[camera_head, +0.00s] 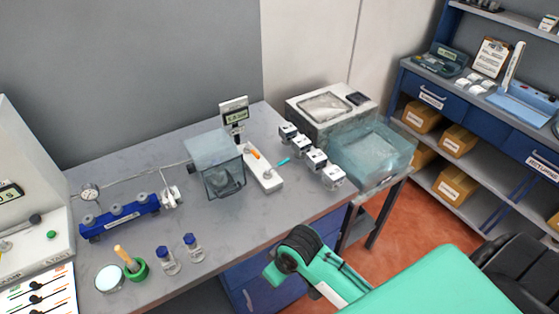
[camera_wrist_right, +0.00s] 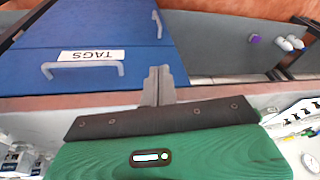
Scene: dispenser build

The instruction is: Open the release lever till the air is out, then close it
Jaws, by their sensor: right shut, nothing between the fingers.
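Which part is the release lever I cannot tell for sure. A white base with an orange lever-like part (camera_head: 255,155) lies on the bench beside a clear bluish chamber (camera_head: 215,165) that has a dark pot in it. A small white fitting (camera_head: 168,196) sits on the bench left of the chamber. A round gauge (camera_head: 89,191) stands at the left, with a thin line running towards the chamber. My right gripper (camera_wrist_right: 158,85) is shut and empty, in front of blue drawers and apart from the lever parts. My left gripper is in no view.
A blue rack (camera_head: 120,217), a green pot (camera_head: 135,268) and two small bottles (camera_head: 192,246) stand at the bench's left. Several white blocks (camera_head: 315,158) line up before a clear bluish box (camera_head: 372,150). A drawer labelled TAGS (camera_wrist_right: 90,70) faces my right gripper. The bench's front middle is clear.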

